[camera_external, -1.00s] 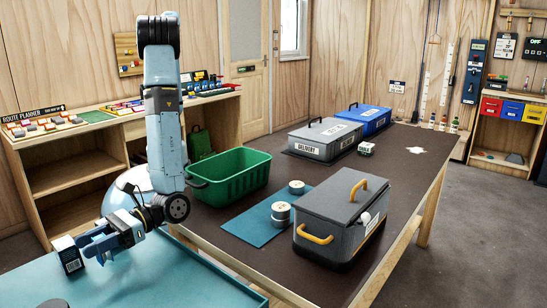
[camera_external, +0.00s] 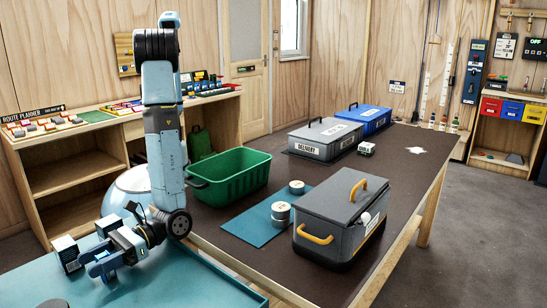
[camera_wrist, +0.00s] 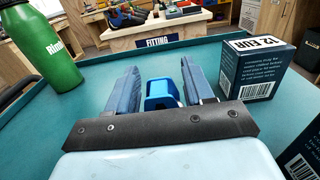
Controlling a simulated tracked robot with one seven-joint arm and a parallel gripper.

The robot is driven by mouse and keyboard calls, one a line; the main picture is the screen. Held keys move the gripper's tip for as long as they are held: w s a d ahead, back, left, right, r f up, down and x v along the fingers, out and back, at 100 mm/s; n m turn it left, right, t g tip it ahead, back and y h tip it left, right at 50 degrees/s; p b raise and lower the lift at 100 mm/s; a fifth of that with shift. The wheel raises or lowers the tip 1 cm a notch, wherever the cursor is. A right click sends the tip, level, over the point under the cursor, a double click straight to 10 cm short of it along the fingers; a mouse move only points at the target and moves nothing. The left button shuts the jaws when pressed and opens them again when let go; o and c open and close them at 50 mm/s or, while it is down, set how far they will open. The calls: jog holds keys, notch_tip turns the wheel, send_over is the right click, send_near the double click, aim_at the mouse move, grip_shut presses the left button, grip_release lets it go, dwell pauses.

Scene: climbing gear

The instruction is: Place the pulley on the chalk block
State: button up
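A small blue pulley (camera_wrist: 162,95) is between the two dark blue fingers of my gripper (camera_wrist: 160,82) in the wrist view. A narrow gap shows between the pulley and the left finger, so my gripper looks open around it. Contact on the right side is unclear. In the external view my gripper (camera_external: 98,264) is low over the teal table, and the pulley cannot be made out. The dark chalk block (camera_wrist: 258,72), with a white "12 EUR" label, stands upright right of the fingers. It also shows in the external view (camera_external: 68,254), left of the gripper.
A second dark box (camera_wrist: 303,155) is at the lower right of the wrist view, close to my gripper. A green bottle (camera_wrist: 48,48) stands at the left. The teal table (camera_external: 195,280) is clear toward the right. A green crate (camera_external: 236,176) sits on the brown table behind.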

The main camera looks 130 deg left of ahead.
aim_at(109, 253)
jog(key=shift+o, duration=1.1)
jog(key=shift+r, duration=0.1)
